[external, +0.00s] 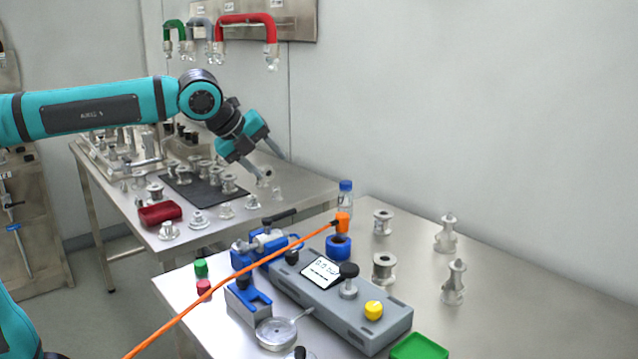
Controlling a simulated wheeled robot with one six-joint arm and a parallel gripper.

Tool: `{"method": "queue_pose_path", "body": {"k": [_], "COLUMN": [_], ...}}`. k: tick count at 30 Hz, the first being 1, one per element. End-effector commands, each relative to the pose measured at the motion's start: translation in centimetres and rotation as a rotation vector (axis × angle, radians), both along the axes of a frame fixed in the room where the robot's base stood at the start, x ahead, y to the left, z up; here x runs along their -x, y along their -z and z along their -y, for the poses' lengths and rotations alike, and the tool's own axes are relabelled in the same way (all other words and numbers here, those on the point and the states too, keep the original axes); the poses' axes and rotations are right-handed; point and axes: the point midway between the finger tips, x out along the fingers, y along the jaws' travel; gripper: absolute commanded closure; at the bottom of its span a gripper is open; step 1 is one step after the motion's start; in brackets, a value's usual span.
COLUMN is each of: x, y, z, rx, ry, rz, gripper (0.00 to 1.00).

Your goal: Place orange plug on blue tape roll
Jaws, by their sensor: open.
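The orange plug (342,221) sits upright at the top of the blue tape roll (338,247), on the near table behind the grey device. It appears to rest on the roll, though the exact contact is hard to tell. An orange cable (240,273) runs from the plug down to the lower left across the table and device. My gripper (266,167) is above the far table, up and to the left of the plug. It is open, apart from the plug, and nothing shows between its fingers.
A grey device (385,335) with a display and yellow knob fills the near table's middle. A blue-capped bottle (346,197) stands just behind the plug. Metal flanged fittings (383,268) stand to the right. A green tray (419,348) lies at the front.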

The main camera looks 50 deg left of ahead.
Motion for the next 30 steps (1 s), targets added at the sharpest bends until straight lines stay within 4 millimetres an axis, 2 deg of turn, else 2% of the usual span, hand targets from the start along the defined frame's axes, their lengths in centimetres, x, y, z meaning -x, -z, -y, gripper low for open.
{"method": "queue_pose_path", "body": {"k": [1,6,15,24,30], "x": [1.3,5.0,12.2,19.8,23.6], "y": [-0.4,-1.2,-1.4,-0.2,0.8], "z": [-1.5,-5.1,-10.7,-15.0,-16.7], "rx": [0.069,0.330,0.832,1.379,1.676], "ry": [-0.069,-0.291,-0.626,-0.862,-0.934], "rz": [0.030,0.123,0.272,0.389,0.429], "gripper": [0.49,0.49,0.49,0.49,0.49]}}
